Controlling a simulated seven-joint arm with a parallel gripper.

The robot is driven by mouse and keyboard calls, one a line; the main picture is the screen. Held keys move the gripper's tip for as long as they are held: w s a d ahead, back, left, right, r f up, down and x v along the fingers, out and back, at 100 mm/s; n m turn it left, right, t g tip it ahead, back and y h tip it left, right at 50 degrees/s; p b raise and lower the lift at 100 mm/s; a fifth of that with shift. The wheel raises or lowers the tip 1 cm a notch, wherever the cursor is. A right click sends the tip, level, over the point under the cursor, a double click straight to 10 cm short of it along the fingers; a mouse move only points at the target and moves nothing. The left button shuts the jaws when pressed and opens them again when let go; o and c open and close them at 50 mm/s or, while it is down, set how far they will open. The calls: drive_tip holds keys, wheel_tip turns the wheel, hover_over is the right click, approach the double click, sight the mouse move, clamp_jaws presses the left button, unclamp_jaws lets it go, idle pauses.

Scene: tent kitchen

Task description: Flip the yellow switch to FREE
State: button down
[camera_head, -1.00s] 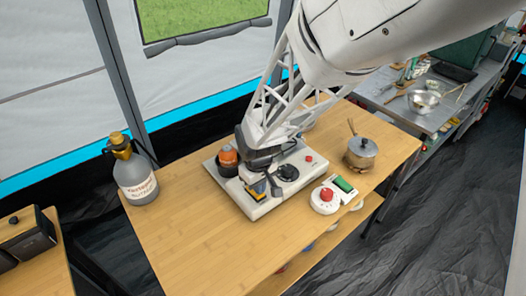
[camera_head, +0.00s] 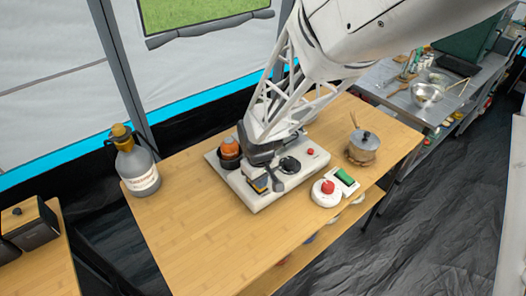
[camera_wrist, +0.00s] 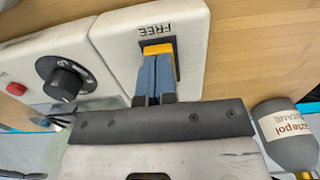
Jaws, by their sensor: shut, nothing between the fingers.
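The yellow switch (camera_wrist: 157,49) sits in a dark slot on a white panel, and the word FREE is printed beside the slot in the wrist view.
A black dial (camera_wrist: 64,80) and a red button (camera_wrist: 16,88) are on the panel. An orange-topped part (camera_head: 229,148) stands behind my gripper. A red-and-white button (camera_head: 326,193), a green block (camera_head: 345,177) and a pot (camera_head: 363,147) are to the right. A grey bottle (camera_head: 137,168) stands left.

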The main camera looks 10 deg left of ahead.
idle(0.3)
drive_tip(key=shift+r, duration=3.45)
drive_tip(key=shift+d, duration=0.1)
drive_tip(key=shift+d+r, duration=0.2)
drive_tip(key=shift+r, duration=0.05)
drive_tip(key=s+d+r+m+t, duration=0.1)
drive_tip(key=s+d+r+m, duration=0.2)
drive_tip(key=s+d+r, duration=0.2)
drive_tip(key=s+d+r+m, duration=0.3)
drive_tip(key=s+d+r, duration=0.3)
drive_tip(key=d, duration=0.6)
drive_tip(key=s+d+r+m+t, duration=0.1)
drive_tip(key=s+d+r+m, duration=0.2)
drive_tip(key=s+d+r, duration=0.2)
drive_tip(key=s+d, duration=0.2)
drive_tip(key=d, duration=0.1)
drive_tip(key=shift+s+d+r+t, duration=0.3)
